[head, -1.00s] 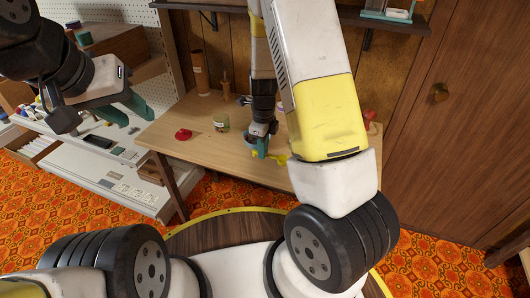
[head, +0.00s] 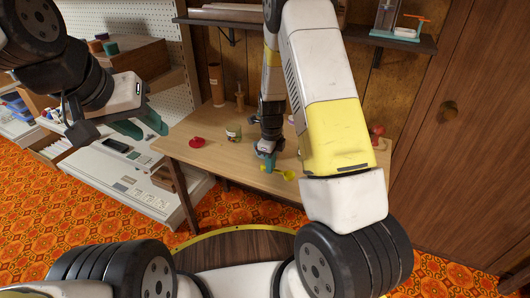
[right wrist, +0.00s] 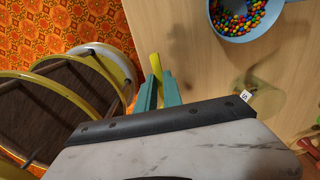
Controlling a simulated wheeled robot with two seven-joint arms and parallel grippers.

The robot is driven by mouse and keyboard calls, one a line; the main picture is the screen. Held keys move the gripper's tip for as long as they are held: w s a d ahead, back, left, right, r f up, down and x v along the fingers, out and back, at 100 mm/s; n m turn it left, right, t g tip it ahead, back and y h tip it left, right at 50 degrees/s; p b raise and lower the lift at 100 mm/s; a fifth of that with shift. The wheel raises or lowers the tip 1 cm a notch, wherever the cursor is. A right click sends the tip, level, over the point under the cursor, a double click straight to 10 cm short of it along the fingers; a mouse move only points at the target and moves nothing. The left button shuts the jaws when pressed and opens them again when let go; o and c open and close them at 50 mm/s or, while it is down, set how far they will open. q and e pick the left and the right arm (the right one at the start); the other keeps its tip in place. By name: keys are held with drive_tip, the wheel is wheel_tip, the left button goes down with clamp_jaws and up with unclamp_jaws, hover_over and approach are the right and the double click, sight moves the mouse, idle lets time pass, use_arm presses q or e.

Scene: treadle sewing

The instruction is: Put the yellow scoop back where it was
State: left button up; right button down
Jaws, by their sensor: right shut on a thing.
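The yellow scoop (head: 288,175) is at the front part of the wooden table (head: 212,150), in the fingers of my right gripper (head: 266,158). In the right wrist view the teal fingers (right wrist: 160,90) are shut on a narrow yellow part of the scoop (right wrist: 155,65), which sticks out past the tips. I cannot tell whether the scoop touches the table. A blue bowl (right wrist: 244,38) of coloured sweets stands farther in on the tabletop. My left gripper (head: 140,125) is open and empty, in the air left of the table.
A red object (head: 197,142) and a glass jar (head: 233,133) stand left of my right gripper. A brown cylinder (head: 216,85) and a wooden item (head: 240,98) stand behind. My right arm hides part of the table. A wall shelf (head: 400,40) hangs above.

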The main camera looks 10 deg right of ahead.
drive_tip(key=shift+w+d+f, duration=0.15)
drive_tip(key=shift+w+d, duration=0.05)
drive_tip(key=shift+w, duration=0.45)
drive_tip(key=shift+w+d+f, duration=0.1)
drive_tip(key=shift+w+d, duration=0.1)
drive_tip(key=shift+w, duration=0.4)
drive_tip(key=shift+f, duration=1.65)
drive_tip(key=c, duration=1.5)
unclamp_jaws()
drive_tip(key=shift+f, duration=0.1)
